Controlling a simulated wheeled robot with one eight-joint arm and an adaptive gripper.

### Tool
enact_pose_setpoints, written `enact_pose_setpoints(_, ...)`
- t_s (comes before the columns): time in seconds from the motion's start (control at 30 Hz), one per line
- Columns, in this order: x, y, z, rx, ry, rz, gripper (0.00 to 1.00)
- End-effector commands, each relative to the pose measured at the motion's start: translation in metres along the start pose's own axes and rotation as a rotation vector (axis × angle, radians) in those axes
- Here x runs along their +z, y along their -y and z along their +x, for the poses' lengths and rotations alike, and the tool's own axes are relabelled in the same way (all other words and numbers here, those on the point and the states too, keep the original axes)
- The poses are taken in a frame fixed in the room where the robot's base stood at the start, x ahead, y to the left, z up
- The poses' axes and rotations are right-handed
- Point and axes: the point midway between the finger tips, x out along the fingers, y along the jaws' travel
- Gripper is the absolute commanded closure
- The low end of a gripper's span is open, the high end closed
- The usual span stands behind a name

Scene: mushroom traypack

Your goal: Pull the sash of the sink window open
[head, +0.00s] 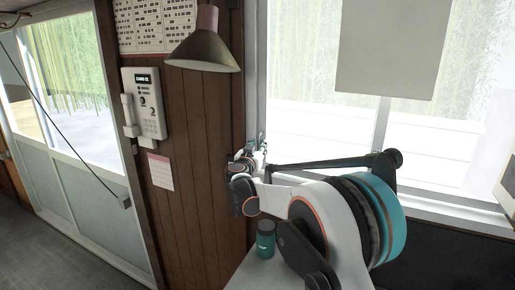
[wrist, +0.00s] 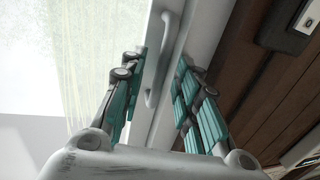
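The window (head: 378,135) has a white frame and bright panes and fills the right of the head view. In the wrist view, the white sash stile (wrist: 150,40) carries a white, bow-shaped pull handle (wrist: 164,55). My gripper (wrist: 158,66) is open, with one teal-padded finger on each side of the handle. The handle lies between the fingers; I see no clear contact. In the head view my gripper (head: 257,150) is small, at the left edge of the window, and the handle cannot be made out there.
A lamp (head: 204,52) hangs above left of my gripper. A white wall phone (head: 145,103) is on the brown wood wall (head: 200,130). A dark teal jar (head: 265,240) stands on a pale surface below my arm. A grey panel (head: 388,50) hangs before the window.

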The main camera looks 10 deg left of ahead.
Motion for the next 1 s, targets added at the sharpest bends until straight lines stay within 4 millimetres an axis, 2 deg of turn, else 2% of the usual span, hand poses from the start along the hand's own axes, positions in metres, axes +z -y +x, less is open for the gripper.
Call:
enact_pose_setpoints(0.13, 0.0, 0.0, 0.0, 0.0, 0.0, 0.0, 0.7)
enact_pose_setpoints(0.17, 0.0, 0.0, 0.0, 0.0, 0.0, 0.0, 0.75)
enact_pose_setpoints(0.27, 0.0, 0.0, 0.0, 0.0, 0.0, 0.0, 0.97)
enact_pose_setpoints(0.3, 0.0, 0.0, 0.0, 0.0, 0.0, 0.0, 1.0)
enact_pose_setpoints(0.63, 0.001, -0.007, -0.002, 0.001, 0.0, 0.0, 1.0)
enact_pose_setpoints(0.77, 0.002, -0.026, -0.005, 0.003, 0.0, 0.0, 1.0)
enact_pose_setpoints(0.87, 0.003, -0.049, -0.01, 0.004, 0.0, 0.0, 1.0)
enact_pose_setpoints(1.0, 0.004, -0.091, -0.018, 0.006, 0.0, 0.0, 1.0)
